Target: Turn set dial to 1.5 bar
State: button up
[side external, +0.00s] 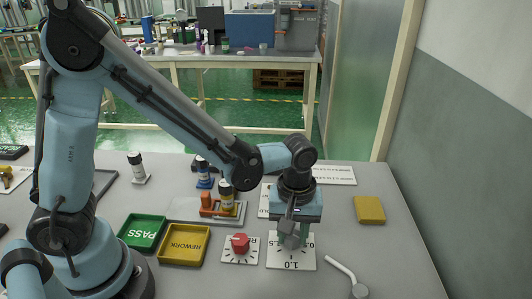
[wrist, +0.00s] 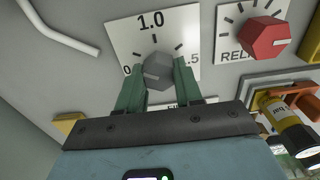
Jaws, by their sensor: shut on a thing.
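The set dial is a grey faceted knob (wrist: 158,72) on a white scale plate (wrist: 117,34) with tick marks, "1.0" at the top and "1.5" partly visible at the right in the wrist view. My gripper (wrist: 161,76) has its green fingers on both sides of the knob and is shut on it. Which mark the knob points to is hard to tell. In the side view the grey knob (side external: 291,236) is partly hidden by my gripper (side external: 291,230), which points down over the plate (side external: 291,265).
A red knob (side external: 240,243) on its own plate sits close by to the left. Also near are a yellow REWORK tray (side external: 206,247), a green PASS tray (side external: 123,236), a bottle rack (side external: 190,217), a yellow block (side external: 369,209) and a pale bent handle (side external: 342,270) at the right.

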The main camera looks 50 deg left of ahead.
jog(key=m, duration=0.5)
jog(key=shift+m, duration=0.3)
jog(key=m, duration=0.6)
jog(key=shift+d, duration=0.1)
jog(key=m, duration=0.6)
jog(key=shift+m, duration=0.3)
jog(key=m, duration=0.5)
jog(key=shift+d+m, duration=0.1)
jog(key=shift+m, duration=0.2)
jog(key=o, duration=1.1)
jog(key=shift+c, duration=0.2)
jog(key=shift+r, duration=0.1)
notch_tip(320, 180, up, 12)
